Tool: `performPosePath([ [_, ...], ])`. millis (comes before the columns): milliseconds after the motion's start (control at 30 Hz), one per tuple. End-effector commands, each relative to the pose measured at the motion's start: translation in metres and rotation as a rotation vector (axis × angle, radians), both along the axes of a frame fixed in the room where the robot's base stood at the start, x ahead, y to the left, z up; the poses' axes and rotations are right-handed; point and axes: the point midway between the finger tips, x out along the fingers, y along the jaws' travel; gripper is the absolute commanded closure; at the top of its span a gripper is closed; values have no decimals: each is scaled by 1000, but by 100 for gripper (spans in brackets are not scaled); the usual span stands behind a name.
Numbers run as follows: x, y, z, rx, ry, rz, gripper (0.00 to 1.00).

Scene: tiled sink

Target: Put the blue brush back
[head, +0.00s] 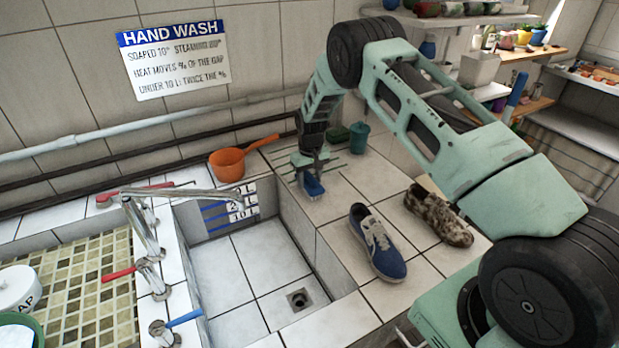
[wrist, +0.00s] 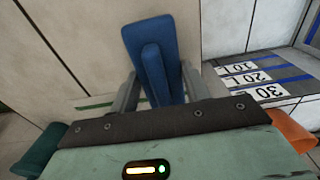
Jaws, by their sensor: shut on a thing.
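The blue brush (head: 313,187) is in my gripper (head: 312,172), low over the tiled ledge between the sink basin and the back corner. In the wrist view the blue brush (wrist: 152,50) stands out between the two grey fingers of my gripper (wrist: 160,88), its long blue body pointing away from the palm. My gripper is shut on it. I cannot tell whether the bristles touch the tiles. Green stripes (head: 340,167) mark the ledge beside my gripper. A teal cup (head: 359,138) and a dark green block (head: 338,134) stand just behind.
An orange dipper (head: 229,163) sits left of my gripper at the back of the basin (head: 220,275). A blue shoe (head: 378,243) and a mottled brown shoe (head: 440,213) stand on the ledge to the front right. Taps (head: 148,275) line the left side.

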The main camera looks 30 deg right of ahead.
Motion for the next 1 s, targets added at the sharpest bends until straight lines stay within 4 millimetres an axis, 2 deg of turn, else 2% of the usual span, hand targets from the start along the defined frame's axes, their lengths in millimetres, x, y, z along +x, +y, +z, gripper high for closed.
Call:
performPosePath([
  [267,0,0,-8,0,1,0,90],
  [300,-1,0,-7,0,2,0,45],
  [367,-1,0,-7,0,3,0,32],
  [633,-1,0,-6,0,2,0,32],
  [800,0,0,5,0,-1,0,32],
  [867,0,0,12,0,-1,0,32],
  [1000,-1,0,41,0,-4,-1,32],
])
